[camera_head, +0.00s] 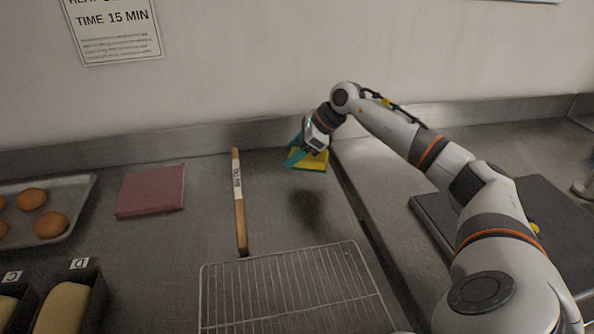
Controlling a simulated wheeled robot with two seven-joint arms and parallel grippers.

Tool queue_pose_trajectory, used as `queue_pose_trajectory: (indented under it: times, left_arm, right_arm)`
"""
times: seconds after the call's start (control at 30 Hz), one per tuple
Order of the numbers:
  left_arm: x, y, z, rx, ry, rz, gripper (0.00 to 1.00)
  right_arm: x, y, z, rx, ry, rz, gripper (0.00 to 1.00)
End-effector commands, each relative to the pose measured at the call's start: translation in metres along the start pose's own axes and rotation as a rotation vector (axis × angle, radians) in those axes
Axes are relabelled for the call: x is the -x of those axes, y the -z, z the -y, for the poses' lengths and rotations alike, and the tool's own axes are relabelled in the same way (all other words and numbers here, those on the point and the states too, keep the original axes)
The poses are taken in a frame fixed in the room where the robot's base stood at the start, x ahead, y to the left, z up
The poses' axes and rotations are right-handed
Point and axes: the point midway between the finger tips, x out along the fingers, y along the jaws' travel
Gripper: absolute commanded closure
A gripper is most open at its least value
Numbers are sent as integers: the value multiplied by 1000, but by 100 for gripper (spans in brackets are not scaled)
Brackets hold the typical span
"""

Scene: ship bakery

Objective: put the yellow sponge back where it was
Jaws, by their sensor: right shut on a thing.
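The yellow sponge (314,161) with a green edge is near the back of the steel counter, close to the back wall. My right gripper (299,156), with teal fingers, is at the sponge's left side and shut on it. Part of the sponge is hidden behind the gripper. A dark shadow lies on the counter in front of it; I cannot tell whether the sponge touches the counter. My left gripper is not in view.
A wooden stick with a label (238,205) lies left of the sponge. A red folded cloth (150,190), a tray of buns (75,210) and loaf tins (92,300) are farther left. A wire rack (290,290) is in front. A dark board (540,205) is right, beyond a counter seam.

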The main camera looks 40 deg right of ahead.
Motion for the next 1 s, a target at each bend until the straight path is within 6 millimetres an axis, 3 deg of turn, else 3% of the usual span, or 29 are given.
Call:
queue_pose_trajectory:
  times: [0.43,0.8,0.83,0.93,1.0]
  left_arm:
    - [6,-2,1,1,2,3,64]
    - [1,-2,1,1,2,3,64]
    - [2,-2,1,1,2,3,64]
    - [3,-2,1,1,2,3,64]
    - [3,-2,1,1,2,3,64]
  right_arm:
    - [-38,-30,5,-1,1,1,82]
    - [-43,-34,5,1,0,-1,82]
    - [-42,-33,5,1,-1,-1,42]
    - [-42,-32,5,1,0,0,26]
    - [-42,-32,5,1,0,-1,23]
